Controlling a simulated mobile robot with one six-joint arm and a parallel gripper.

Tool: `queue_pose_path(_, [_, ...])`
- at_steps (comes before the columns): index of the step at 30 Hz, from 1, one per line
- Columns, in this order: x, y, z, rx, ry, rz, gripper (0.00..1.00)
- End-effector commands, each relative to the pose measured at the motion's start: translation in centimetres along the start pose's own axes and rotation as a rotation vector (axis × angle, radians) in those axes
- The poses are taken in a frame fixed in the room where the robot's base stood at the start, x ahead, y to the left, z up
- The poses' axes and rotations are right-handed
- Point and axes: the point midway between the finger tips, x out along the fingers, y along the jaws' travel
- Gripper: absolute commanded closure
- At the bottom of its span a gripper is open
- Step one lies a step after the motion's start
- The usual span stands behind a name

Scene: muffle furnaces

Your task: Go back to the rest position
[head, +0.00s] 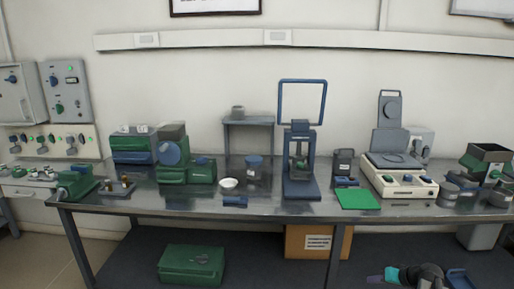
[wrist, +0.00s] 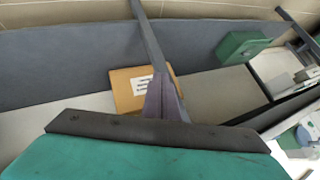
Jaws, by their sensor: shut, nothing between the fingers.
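My gripper (wrist: 161,88) shows in the wrist view as purple-grey fingers pressed together, with nothing between them. In the head view my gripper (head: 375,279) is at the lower right, low in front of the bench, its fingers pointing left. It touches no object that I can see. The bench (head: 270,206) stands beyond and above it.
A cardboard box (head: 300,243) and a green case (head: 192,265) are under the bench; both also show in the wrist view. A green mat (head: 357,199), a white-and-grey instrument (head: 400,186) and a blue-framed device (head: 301,187) stand on the bench. The bench leg (head: 334,255) is left of my gripper.

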Motion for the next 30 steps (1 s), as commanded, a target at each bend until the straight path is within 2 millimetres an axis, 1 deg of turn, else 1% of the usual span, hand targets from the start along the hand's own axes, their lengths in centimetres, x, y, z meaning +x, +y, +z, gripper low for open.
queue_pose_path(1, [1.4, -1.6, 2.0, 0.008, -0.047, -0.008, 1.00])
queue_pose_path(5, [4.5, -4.6, 7.0, 0.034, -0.162, -0.011, 1.00])
queue_pose_path(6, [5.3, -5.5, 8.5, 0.040, -0.197, -0.010, 1.00])
queue_pose_path(8, [6.5, -6.8, 10.9, 0.049, -0.251, -0.006, 1.00])
queue_pose_path(9, [7.2, -7.7, 12.6, 0.055, -0.288, -0.004, 1.00])
queue_pose_path(11, [8.1, -9.0, 15.1, 0.062, -0.343, 0.003, 1.00])
queue_pose_path(12, [8.5, -9.8, 16.8, 0.067, -0.379, 0.010, 1.00])
queue_pose_path(14, [9.2, -11.0, 19.4, 0.071, -0.434, 0.020, 1.00])
queue_pose_path(15, [9.5, -11.8, 21.1, 0.073, -0.470, 0.028, 1.00])
queue_pose_path(17, [9.8, -12.9, 23.6, 0.075, -0.523, 0.043, 1.00])
queue_pose_path(18, [9.9, -13.6, 25.3, 0.076, -0.558, 0.053, 1.00])
queue_pose_path(19, [10.0, -14.1, 26.5, 0.076, -0.583, 0.062, 1.00])
queue_pose_path(21, [10.0, -15.2, 29.4, 0.074, -0.643, 0.084, 1.00])
queue_pose_path(23, [9.8, -16.0, 31.9, 0.072, -0.694, 0.105, 1.00])
queue_pose_path(24, [9.7, -16.5, 33.5, 0.070, -0.726, 0.121, 1.00])
queue_pose_path(26, [9.3, -17.2, 35.8, 0.064, -0.775, 0.145, 1.00])
queue_pose_path(27, [8.9, -17.7, 37.4, 0.059, -0.807, 0.164, 1.00])
queue_pose_path(29, [8.3, -18.2, 39.7, 0.051, -0.852, 0.192, 1.00])
queue_pose_path(30, [7.8, -18.6, 41.1, 0.044, -0.881, 0.211, 1.00])
